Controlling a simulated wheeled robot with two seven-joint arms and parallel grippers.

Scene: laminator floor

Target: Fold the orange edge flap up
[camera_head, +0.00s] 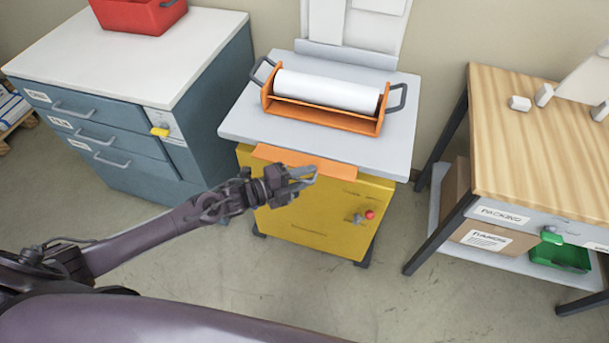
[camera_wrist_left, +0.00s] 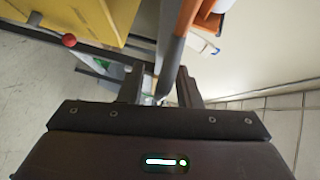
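The orange edge flap (camera_head: 337,170) is a flat strip along the front edge of the grey tabletop (camera_head: 235,122), above the yellow cabinet front. My left gripper (camera_head: 311,176) is at the flap's lower edge, near its middle, and hides a little of it. Its two fingers stand apart in the left wrist view (camera_wrist_left: 162,90). An edge-on grey and orange strip (camera_wrist_left: 186,14) runs down toward the gap between them; I cannot tell whether the fingers touch it. My right gripper is not in view.
An orange cradle (camera_head: 310,112) with a white roll (camera_head: 325,90) sits on the tabletop. The cabinet has a red knob (camera_head: 370,214). A blue drawer unit (camera_head: 100,140) stands left, a wooden packing table (camera_head: 530,130) right. The floor in front is clear.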

